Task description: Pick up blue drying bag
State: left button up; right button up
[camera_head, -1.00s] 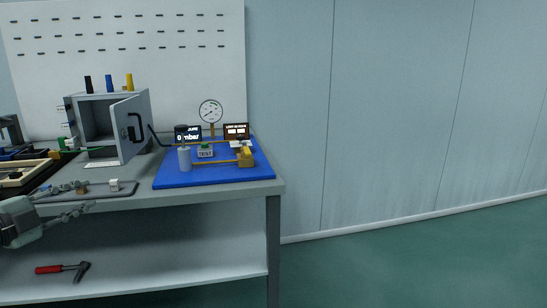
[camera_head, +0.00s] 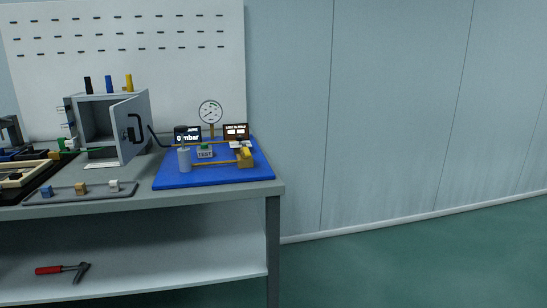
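A small blue bag (camera_head: 47,191) stands at the left end of a flat grey tray (camera_head: 64,197) near the front edge of the bench. A tan bag (camera_head: 81,188) stands in the tray's middle and a white one (camera_head: 114,185) towards its right end. The blue bag is clear of any gripper. Neither of my grippers is in the head view.
Behind the tray, a grey cabinet (camera_head: 103,108) has its door (camera_head: 131,126) swung open. A blue board (camera_head: 215,175) with a gauge (camera_head: 210,111) and displays lies to the right.

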aim_at(47, 190)
jog(key=u, duration=1.35)
